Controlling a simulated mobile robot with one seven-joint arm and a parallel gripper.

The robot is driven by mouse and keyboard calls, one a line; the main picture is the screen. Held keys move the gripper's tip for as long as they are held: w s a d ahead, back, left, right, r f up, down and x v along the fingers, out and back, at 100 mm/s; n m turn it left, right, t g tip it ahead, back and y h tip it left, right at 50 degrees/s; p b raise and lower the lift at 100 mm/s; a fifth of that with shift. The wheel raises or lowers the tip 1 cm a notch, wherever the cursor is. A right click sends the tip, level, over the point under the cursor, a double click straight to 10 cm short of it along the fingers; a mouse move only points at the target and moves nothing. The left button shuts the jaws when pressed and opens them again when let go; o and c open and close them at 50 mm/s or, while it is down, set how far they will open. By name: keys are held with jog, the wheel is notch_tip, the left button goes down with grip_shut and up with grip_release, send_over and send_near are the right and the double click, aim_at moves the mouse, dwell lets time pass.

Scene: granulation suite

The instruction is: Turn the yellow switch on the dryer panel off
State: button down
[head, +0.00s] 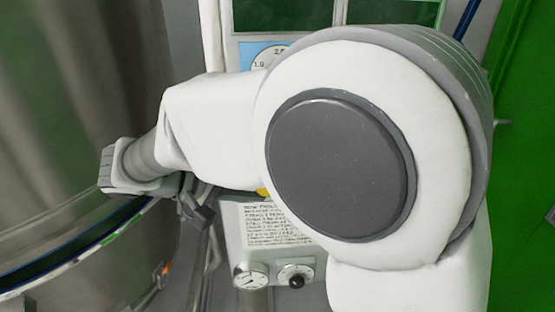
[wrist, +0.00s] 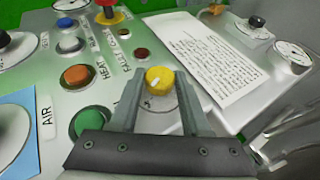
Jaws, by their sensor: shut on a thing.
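The yellow switch (wrist: 159,79) is a round knob with a pale mark on its top, on the grey dryer panel (wrist: 52,103) in the wrist view. My gripper (wrist: 160,86) is shut on it, one finger at each side. The round plate below the knob shows between the fingers. In the head view my arm hides most of the panel (head: 232,232), and only a small yellow patch (head: 262,191) shows beside it. The knob's exact angle is hard to read.
Near the yellow switch are a green button (wrist: 92,122), an orange button (wrist: 77,76), a blue button (wrist: 67,24), a red knob (wrist: 107,4) and a printed label sheet (wrist: 205,60). A large steel vessel (head: 75,80) stands at left in the head view.

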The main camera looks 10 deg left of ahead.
jog(key=shift+c, duration=1.8)
grip_release()
jog(key=p+v, duration=0.2)
jog(key=v, duration=1.5)
jog(key=shift+s+a+r, duration=0.1)
jog(key=shift+r, duration=0.05)
jog(key=w+d+r+g+y+p, duration=0.1)
jog(key=w+d+g, duration=0.1)
jog(key=d, duration=0.8)
jog(key=w+d+r+g+y+p, duration=0.1)
jog(key=w+d+g+y, duration=0.15)
jog(key=d, duration=0.65)
jog(key=s+d+f+m+t+y+p, duration=0.1)
jog(key=s+d+f+m+y, duration=0.1)
jog(key=d, duration=0.6)
jog(key=s+d+f+m+t+y+p, duration=0.1)
jog(key=s+d+f+m+y, duration=0.1)
jog(key=s+d, duration=0.4)
jog(key=d+m+y, duration=0.1)
jog(key=d+y, duration=0.1)
jog(key=d, duration=0.1)
jog(key=shift+d, duration=0.3)
